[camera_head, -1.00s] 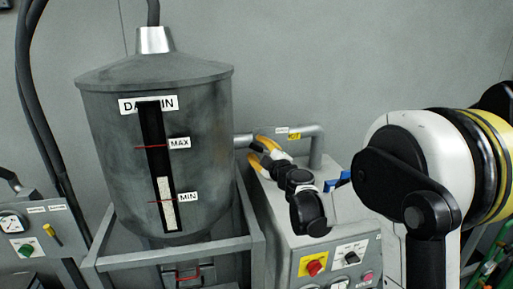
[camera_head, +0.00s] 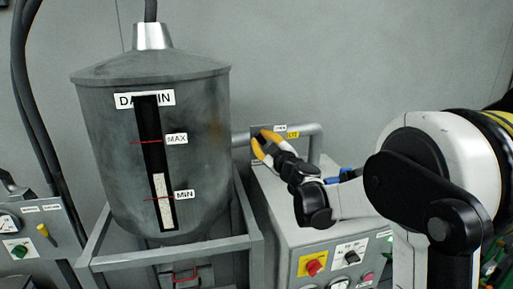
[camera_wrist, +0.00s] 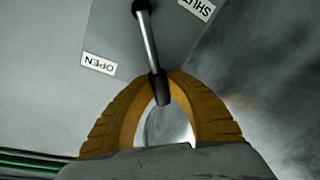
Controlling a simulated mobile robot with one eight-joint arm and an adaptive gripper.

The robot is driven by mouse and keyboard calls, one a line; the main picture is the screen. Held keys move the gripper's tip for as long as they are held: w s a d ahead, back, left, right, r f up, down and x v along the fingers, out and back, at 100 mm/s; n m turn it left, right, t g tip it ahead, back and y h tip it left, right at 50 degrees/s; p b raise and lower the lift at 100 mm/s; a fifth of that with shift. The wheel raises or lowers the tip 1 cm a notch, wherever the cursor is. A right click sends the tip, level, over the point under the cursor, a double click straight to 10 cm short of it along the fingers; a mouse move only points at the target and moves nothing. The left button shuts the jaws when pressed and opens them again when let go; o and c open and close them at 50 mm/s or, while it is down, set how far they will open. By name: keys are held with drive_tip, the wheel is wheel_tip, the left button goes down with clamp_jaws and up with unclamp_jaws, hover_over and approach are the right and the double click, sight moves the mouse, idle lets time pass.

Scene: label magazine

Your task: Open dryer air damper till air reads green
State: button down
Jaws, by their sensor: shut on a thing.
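The damper lever (camera_wrist: 148,42) is a metal rod with a dark pivot at the top and a dark grip at its lower end, in the wrist view. An upside-down OPEN label (camera_wrist: 98,64) is to its left and a SHUT label (camera_wrist: 197,8) to its upper right; the lever points at neither. My gripper (camera_wrist: 168,78), with yellow ribbed fingers, is shut on the lever's dark end. In the head view my gripper (camera_head: 260,147) is by the pipe behind the cabinet, and the lever is not clearly visible. I cannot make out an air reading.
A grey hopper (camera_head: 205,150) with MAX and MIN marks stands left of my arm in a metal frame (camera_head: 170,256). A control cabinet (camera_head: 282,225) with a red knob (camera_head: 313,267) is below my wrist. A grey pipe (camera_head: 317,140) runs behind it.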

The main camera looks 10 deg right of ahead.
drive_tip(key=c, duration=1.3)
unclamp_jaws()
drive_tip(key=v, duration=1.2)
